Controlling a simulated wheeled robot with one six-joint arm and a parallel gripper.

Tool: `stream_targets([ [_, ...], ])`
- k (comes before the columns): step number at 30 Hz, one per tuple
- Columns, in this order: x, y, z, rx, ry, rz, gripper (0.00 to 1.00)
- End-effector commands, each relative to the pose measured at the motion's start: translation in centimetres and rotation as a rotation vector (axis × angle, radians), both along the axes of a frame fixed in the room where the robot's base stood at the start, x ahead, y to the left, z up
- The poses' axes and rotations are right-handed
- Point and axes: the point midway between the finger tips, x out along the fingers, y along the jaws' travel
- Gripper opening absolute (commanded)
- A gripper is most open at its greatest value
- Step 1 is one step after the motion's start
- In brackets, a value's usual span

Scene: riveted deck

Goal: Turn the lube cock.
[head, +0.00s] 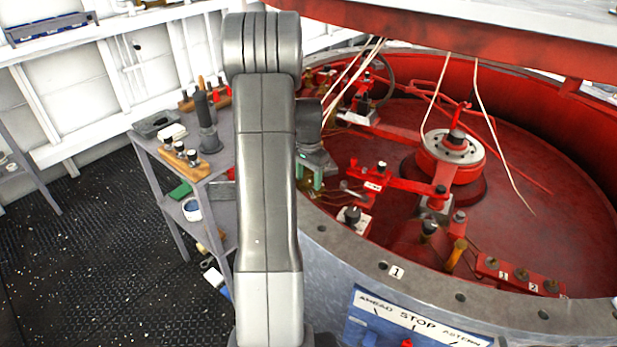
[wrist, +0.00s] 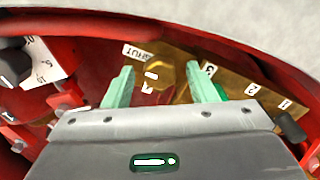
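In the wrist view, a brass fitting (wrist: 160,76), which looks like the lube cock, lies between my fingertips against a brass plate (wrist: 228,72). The wrist housing hides the lower part of the plate. In the head view my gripper (head: 310,180) hangs just inside the near left rim of the red well, and my arm hides much of that area.
The grey metal rim (head: 340,250) curves close around the well. A black knob on a white dial (head: 352,218) stands right of my gripper, with red linkages (head: 400,182) beyond. A grey side table (head: 185,160) holds tools at left. Pale cords (head: 490,130) hang over the well.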

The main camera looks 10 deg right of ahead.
Motion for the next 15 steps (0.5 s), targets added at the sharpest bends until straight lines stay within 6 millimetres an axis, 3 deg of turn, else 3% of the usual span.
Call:
stream_targets([
  [8,0.0,0.0,0.5,0.000,0.000,0.000,0.52],
  [15,0.1,0.0,4.9,-0.001,-0.004,0.000,0.52],
])
